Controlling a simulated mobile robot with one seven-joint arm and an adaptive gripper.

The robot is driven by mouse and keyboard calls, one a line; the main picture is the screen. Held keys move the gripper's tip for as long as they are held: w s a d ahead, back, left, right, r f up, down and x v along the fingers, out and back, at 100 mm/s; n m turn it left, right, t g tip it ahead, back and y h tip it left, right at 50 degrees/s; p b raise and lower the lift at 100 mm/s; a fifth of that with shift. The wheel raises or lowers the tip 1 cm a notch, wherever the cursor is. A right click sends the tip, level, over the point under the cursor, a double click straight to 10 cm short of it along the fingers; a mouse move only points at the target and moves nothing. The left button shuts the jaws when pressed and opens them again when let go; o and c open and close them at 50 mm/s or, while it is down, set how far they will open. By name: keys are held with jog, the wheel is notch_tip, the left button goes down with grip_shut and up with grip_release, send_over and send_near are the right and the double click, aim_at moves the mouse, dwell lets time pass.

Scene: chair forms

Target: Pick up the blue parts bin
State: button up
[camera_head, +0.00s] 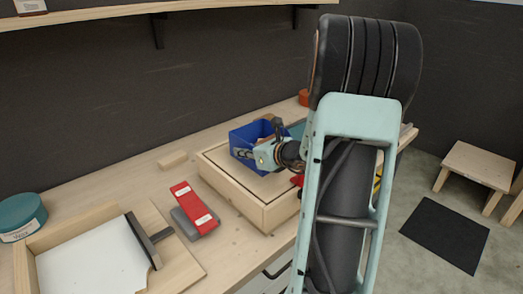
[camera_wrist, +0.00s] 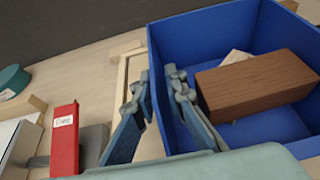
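The blue parts bin (camera_head: 243,137) sits on a raised wooden tray on the workbench. In the wrist view the bin (camera_wrist: 198,38) fills the right side and holds a brown wooden block (camera_wrist: 257,83) and a small pale piece. My gripper (camera_wrist: 158,76) is open, with its fingers on either side of the bin's left wall. The left finger is outside the bin and the right finger is inside. A gap shows between the fingers and the wall. In the head view my gripper (camera_head: 245,152) is at the bin's near side, and my arm hides part of the scene.
The bin's wooden tray (camera_head: 233,197) has a raised rim. A shelf (camera_head: 110,14) hangs above. A stool (camera_head: 478,163) stands right.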

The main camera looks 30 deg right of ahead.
grip_shut()
jog(key=shift+r, duration=0.2)
